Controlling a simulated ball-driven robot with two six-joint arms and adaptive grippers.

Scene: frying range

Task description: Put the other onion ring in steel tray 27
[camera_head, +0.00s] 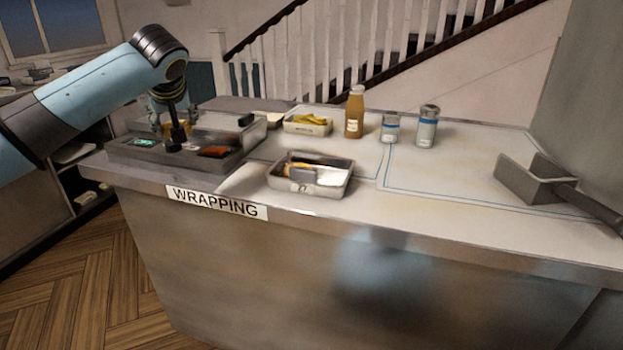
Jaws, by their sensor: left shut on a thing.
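Steel tray 27 (341,186) stands on the counter near its front edge, with the number 27 on its front. My right gripper is out of view.
The dark unit (125,151) has a green display and a reddish-brown item (214,152). Behind tray 27 stand a tray of yellow pieces (307,125), a brown sauce bottle (354,112) and two shakers (390,127). The counter between is clear.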

